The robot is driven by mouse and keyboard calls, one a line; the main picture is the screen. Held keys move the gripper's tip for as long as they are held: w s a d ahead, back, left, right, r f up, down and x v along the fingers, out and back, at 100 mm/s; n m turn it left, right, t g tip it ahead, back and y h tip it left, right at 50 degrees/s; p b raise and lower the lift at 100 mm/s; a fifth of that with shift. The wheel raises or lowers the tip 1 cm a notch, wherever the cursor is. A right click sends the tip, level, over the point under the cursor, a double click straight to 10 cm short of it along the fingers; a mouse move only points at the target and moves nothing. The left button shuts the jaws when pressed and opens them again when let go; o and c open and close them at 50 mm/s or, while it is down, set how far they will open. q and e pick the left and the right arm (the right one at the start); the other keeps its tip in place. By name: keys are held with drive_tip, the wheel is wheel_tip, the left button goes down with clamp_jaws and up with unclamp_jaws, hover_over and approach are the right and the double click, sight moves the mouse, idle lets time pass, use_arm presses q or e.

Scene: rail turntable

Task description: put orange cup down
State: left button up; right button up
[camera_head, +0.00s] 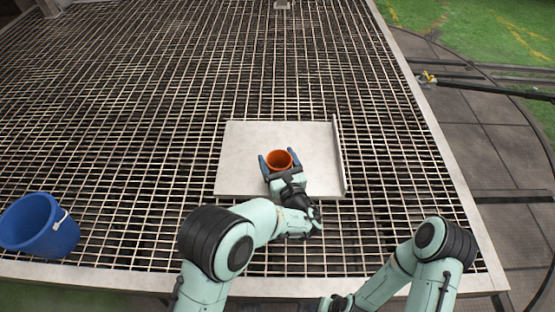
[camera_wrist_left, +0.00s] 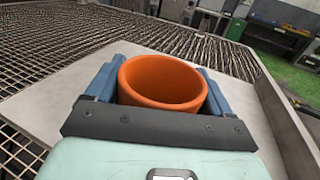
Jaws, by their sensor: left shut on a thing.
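The orange cup (camera_head: 279,159) is upright over the middle of a pale flat tray (camera_head: 240,140) in the head view. My left gripper (camera_head: 279,163) is shut on the cup, with a blue finger on each side of it. The left wrist view shows the cup (camera_wrist_left: 162,80) between the two fingers (camera_wrist_left: 160,88), its open top facing up and empty as far as I see. I cannot tell whether the cup's base touches the tray. My right arm shows at the lower right of the head view, but its fingers are not in view.
The tray has a raised edge (camera_head: 339,155) on its right side. It lies on a metal grating table (camera_head: 150,100). The grating behind the tray is mostly clear.

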use_arm(q)
drive_tip(key=shift+f, duration=0.1)
drive_tip(key=o, duration=1)
drive_tip(key=shift+o, duration=0.2)
use_arm(e)
drive_tip(key=shift+w+d+f, duration=0.1)
drive_tip(key=shift+w, duration=0.05)
use_arm(q)
drive_tip(key=shift+r, duration=0.25)
drive_tip(key=p+v, duration=0.1)
drive_tip(key=v, duration=1.1)
use_arm(e)
drive_tip(key=shift+s+a+r+g, duration=0.15)
drive_tip(key=shift+s+a+r, duration=0.1)
drive_tip(key=shift+s+r, duration=0.25)
drive_tip(key=shift+s+a+r+g, duration=0.15)
drive_tip(key=shift+s+a+r, duration=0.15)
drive_tip(key=shift+s, duration=0.2)
